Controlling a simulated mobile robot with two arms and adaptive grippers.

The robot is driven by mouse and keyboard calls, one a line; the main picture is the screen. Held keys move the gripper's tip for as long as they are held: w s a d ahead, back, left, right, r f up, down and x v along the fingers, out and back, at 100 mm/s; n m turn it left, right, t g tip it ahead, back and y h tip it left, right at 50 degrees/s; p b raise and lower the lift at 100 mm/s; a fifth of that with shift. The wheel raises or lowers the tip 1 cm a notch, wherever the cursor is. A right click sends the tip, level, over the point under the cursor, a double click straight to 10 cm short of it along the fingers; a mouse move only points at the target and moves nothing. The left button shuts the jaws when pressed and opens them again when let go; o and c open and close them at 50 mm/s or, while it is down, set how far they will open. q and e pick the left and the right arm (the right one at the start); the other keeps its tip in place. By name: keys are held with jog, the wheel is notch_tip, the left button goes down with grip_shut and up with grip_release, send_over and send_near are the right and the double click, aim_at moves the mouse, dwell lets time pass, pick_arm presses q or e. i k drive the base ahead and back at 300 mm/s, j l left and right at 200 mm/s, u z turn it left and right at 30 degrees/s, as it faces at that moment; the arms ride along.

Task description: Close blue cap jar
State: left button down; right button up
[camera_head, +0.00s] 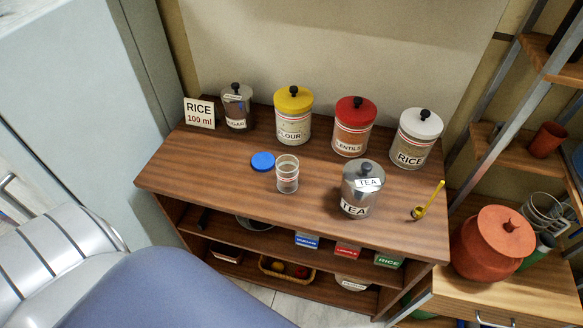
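A small clear jar (287,175) with thin stripes stands upright and uncovered near the middle of the wooden cabinet top (220,165). A round blue cap (263,161) lies flat on the wood just left of the jar, close beside it and slightly farther back. Neither of my grippers is in view, so their state is hidden.
Behind stand sugar (237,106), yellow-lidded flour (293,115), red-lidded lentils (353,127) and white-lidded rice (415,138) canisters. A tea canister (361,190) and yellow scoop (428,201) are right of the jar. A rice sign (199,112) stands left. The front-left top is clear.

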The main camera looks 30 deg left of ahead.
aim_at(287, 166)
jog(key=u, duration=1.2)
